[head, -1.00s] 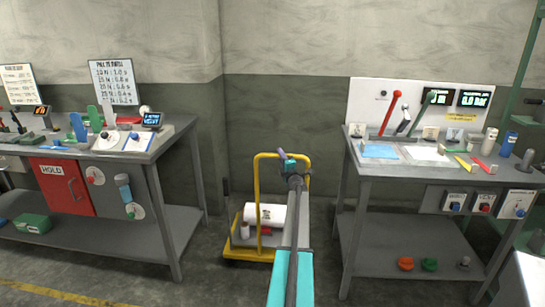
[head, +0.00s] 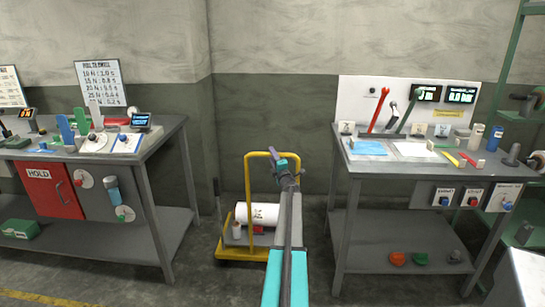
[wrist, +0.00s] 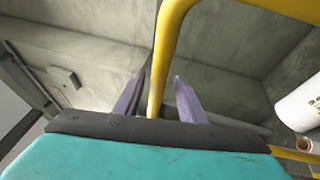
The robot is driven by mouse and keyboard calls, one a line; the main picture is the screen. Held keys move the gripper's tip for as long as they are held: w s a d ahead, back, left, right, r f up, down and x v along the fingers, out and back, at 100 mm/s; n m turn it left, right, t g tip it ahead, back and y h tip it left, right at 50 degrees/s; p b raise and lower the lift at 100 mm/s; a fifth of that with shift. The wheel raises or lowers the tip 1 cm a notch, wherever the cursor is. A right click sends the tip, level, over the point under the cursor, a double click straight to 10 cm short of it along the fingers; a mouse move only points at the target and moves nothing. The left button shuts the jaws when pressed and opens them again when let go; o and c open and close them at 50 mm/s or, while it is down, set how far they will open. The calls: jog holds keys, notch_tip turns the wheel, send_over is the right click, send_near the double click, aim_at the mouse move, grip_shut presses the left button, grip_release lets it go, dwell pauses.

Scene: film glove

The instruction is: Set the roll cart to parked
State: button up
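The yellow roll cart (head: 229,252) stands on the floor between the two benches, carrying a white roll (head: 262,214). My gripper (head: 283,167) is at the upper right part of this handle. In the wrist view, the gripper's two purple fingers (wrist: 160,95) stand apart with the yellow handle bar (wrist: 167,45) between them. A gap shows on the right side of the bar, so the fingers do not look clamped. The white roll also shows at the right edge (wrist: 302,102).
The left bench (head: 165,150) with the red HOLD door (head: 52,190) and the right bench (head: 345,215) flank the cart. The wall is close behind it. Open floor (head: 190,285) lies in front and left, with a yellow line (head: 40,299) at lower left.

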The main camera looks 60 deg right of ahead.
jog(key=b+v, duration=0.1)
jog(key=v, duration=1.1)
jog(key=shift+s, duration=0.2)
jog(key=shift+f, duration=0.1)
dwell(0.4)
